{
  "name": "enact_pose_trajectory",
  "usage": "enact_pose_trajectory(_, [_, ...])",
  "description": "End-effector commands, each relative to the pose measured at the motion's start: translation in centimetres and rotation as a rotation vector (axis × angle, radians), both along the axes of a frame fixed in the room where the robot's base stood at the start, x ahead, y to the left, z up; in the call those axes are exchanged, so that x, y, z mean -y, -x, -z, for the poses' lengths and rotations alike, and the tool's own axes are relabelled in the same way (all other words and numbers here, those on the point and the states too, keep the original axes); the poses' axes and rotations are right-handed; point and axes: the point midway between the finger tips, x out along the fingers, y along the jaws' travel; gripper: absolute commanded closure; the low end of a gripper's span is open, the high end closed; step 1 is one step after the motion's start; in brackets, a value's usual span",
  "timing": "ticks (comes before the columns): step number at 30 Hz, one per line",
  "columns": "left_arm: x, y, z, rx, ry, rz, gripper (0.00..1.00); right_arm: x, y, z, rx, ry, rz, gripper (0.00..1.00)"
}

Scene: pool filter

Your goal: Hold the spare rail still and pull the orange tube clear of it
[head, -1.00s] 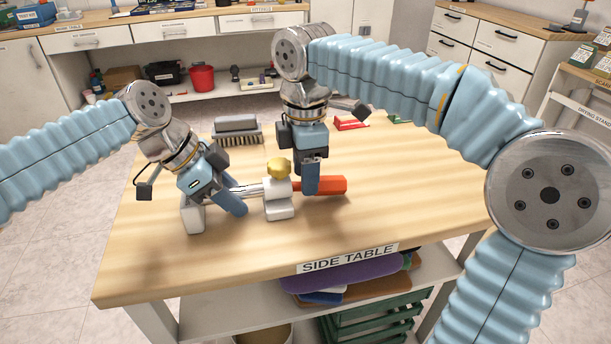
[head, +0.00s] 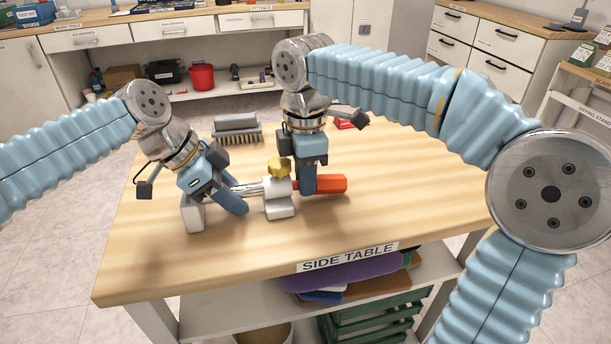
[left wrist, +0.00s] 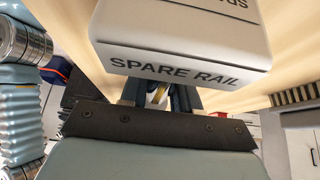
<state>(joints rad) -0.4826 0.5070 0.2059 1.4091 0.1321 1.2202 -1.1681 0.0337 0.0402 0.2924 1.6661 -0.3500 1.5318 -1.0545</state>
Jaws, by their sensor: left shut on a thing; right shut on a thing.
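The spare rail (head: 252,188) lies on the side table, a metal bar between two pale end blocks, with a yellow knob (head: 279,167) on the right block. The orange tube (head: 331,184) sticks out to the right of that block; whether it still sits in the block is hidden. My left gripper (head: 238,207) is shut on the spare rail near its left block. That block, lettered SPARE RAIL (left wrist: 180,62), fills the upper left wrist view. My right gripper (head: 308,190) is shut on the orange tube, close beside the knobbed block.
A grey brush (head: 237,129) lies behind the rail, and a red item (head: 346,123) lies behind my right gripper. The side table (head: 420,190) is clear to the right of the tube and along its front.

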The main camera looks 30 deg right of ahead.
Motion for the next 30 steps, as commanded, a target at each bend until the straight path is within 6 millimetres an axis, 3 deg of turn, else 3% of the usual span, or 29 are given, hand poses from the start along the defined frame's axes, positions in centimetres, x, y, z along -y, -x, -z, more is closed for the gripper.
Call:
enact_pose_trajectory(22, [0.0,0.0,0.0,0.001,0.0,-0.001,1.0,1.3,0.3,0.0,0.0,0.0,0.002,1.0])
enact_pose_trajectory(30, [0.0,0.0,0.0,0.0,0.0,0.0,1.0,3.0,0.7,0.0,0.0,0.0,0.002,1.0])
